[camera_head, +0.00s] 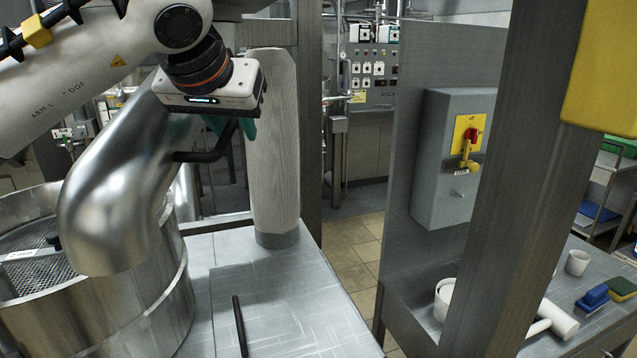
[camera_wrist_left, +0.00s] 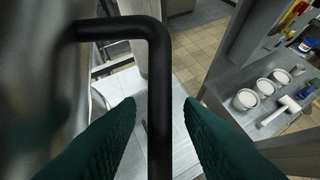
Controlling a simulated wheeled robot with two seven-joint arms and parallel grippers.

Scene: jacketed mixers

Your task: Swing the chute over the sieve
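The chute (camera_head: 125,195) is a bent, shiny metal pipe at the left of the head view. Its lower end is in front of and above the right part of the sieve (camera_head: 75,325), a round steel drum with mesh inside. The chute hides part of the mesh. A black handle (camera_head: 208,156) sticks out from the chute's right side. My left gripper (camera_head: 232,127) is at this handle. In the left wrist view, its green fingers (camera_wrist_left: 160,108) are apart, with the black handle bar (camera_wrist_left: 159,75) between them and gaps on both sides. My right gripper is not in view.
A steel table (camera_head: 285,310) with a black rod (camera_head: 240,326) lies right of the sieve. A pale upright column (camera_head: 272,150) stands behind it. A steel post (camera_head: 530,150) and grey switch box (camera_head: 450,155) are at right. White tubs show in the wrist view (camera_wrist_left: 263,87).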

